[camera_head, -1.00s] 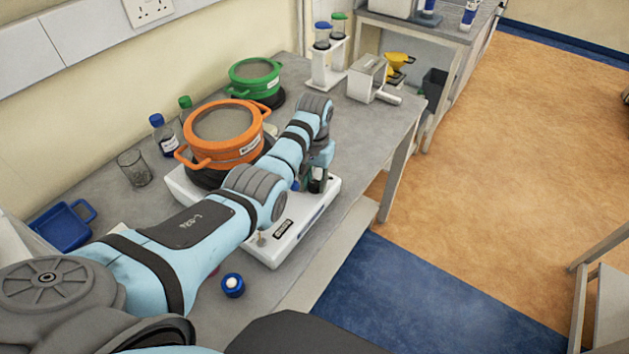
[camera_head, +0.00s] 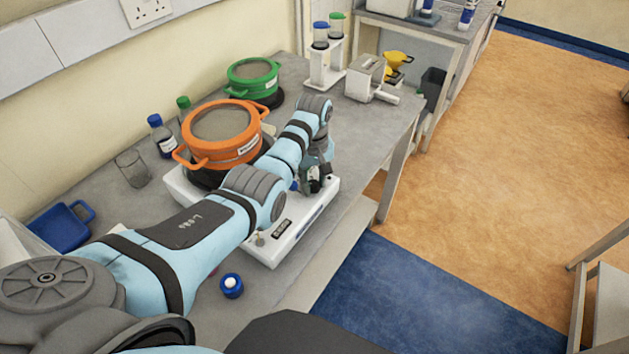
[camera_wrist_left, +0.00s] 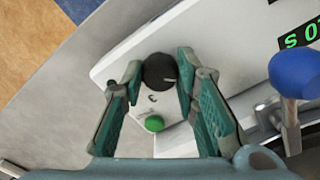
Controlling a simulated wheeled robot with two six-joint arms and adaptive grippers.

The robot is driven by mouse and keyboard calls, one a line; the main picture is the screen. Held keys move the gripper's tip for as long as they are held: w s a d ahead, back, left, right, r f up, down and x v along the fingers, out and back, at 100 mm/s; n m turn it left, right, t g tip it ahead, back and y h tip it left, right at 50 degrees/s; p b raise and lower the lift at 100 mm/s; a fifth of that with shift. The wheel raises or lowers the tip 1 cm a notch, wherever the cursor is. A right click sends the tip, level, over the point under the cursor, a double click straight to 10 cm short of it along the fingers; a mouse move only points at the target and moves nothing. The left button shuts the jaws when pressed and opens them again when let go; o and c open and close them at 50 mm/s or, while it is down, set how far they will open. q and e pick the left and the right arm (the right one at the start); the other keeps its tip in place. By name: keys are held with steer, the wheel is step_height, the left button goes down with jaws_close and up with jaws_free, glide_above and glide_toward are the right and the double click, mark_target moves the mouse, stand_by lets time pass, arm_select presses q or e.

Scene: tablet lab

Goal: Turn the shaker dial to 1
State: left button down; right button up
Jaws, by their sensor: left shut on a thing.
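The white shaker (camera_head: 278,252) stands on the bench, with an orange pot (camera_head: 222,138) on its dark platform. In the left wrist view, the round black dial (camera_wrist_left: 160,71) with a light pointer line sits between the fingertips of my left gripper (camera_wrist_left: 159,76). The gripper is shut on the dial. In the head view my left gripper (camera_head: 313,184) reaches down at the shaker's far front corner and hides the dial. My right gripper is not in view.
A blue-knobbed lever (camera_wrist_left: 297,76) stands close to the right finger, beside a green-lit display (camera_wrist_left: 301,35). A green pot (camera_head: 253,75), a glass beaker (camera_head: 133,168) and a blue-capped bottle (camera_head: 163,137) stand behind. A blue-rimmed vial (camera_head: 232,285) is in front.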

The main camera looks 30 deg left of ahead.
mark_target(313, 183)
arm_select(q)
steer(key=shift+w+a+n, duration=0.1)
steer(key=shift+n, duration=1)
steer(key=c, duration=1.5)
jaws_free()
steer(key=shift+o, duration=1.4)
steer(key=shift+w+a+f, duration=0.1)
steer(key=shift+a, duration=0.05)
step_height(313, 183, up, 8)
steer(key=shift+f, duration=0.2)
